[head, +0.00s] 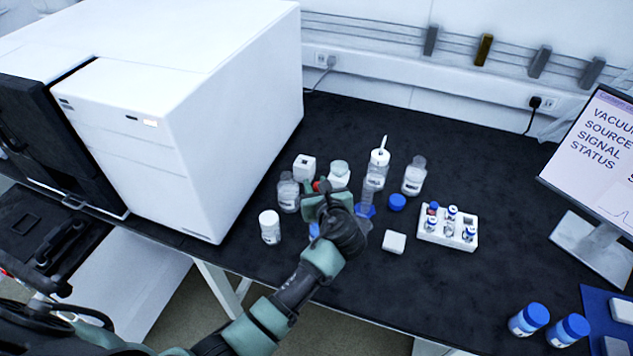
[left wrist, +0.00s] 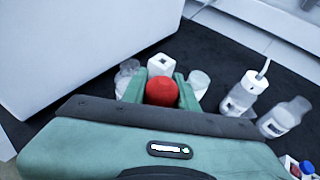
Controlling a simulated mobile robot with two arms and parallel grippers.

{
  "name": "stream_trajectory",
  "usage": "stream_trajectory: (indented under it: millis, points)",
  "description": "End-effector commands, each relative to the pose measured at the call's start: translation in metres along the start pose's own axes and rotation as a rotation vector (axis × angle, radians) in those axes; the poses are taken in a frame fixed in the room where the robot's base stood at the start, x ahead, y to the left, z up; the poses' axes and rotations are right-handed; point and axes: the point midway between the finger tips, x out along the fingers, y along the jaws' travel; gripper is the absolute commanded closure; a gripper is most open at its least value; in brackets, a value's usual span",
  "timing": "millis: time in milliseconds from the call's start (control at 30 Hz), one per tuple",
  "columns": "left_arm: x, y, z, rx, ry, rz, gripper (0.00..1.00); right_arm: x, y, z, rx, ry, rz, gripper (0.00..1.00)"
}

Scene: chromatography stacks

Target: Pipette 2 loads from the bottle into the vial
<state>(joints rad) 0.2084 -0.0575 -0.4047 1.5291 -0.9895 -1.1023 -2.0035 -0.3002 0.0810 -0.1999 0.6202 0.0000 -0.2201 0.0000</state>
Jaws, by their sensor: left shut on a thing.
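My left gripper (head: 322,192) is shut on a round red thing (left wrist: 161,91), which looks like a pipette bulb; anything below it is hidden. The gripper is among the bottles near the analyser. A clear bottle (head: 414,176) with a white label stands to its right, near a loose blue cap (head: 397,202). A white rack (head: 430,238) further right holds several small vials (head: 450,214) with blue or red tops; which one is the task's vial I cannot tell. My right gripper is not in view.
Close around the gripper stand a clear jar (head: 288,192), a white cube-shaped container (head: 304,168), a white bottle (head: 269,228), a tall spouted bottle (head: 377,168) and a blue-based cylinder (head: 366,210). A small white block (head: 394,242) lies in front. A monitor (head: 600,150) stands right.

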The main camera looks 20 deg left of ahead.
Motion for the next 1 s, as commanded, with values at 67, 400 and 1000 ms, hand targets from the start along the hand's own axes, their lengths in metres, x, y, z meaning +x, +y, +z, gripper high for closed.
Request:
stream_trajectory:
  millis: [67,400,1000]
  points:
    - [0.003,0.000,-0.006,0.002,0.000,0.000,1.00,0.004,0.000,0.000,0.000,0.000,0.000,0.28]
    - [0.010,0.000,-0.025,0.003,-0.001,-0.001,1.00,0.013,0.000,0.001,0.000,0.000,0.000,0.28]
    - [0.024,0.000,-0.058,0.002,-0.001,-0.001,1.00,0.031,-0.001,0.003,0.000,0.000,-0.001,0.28]
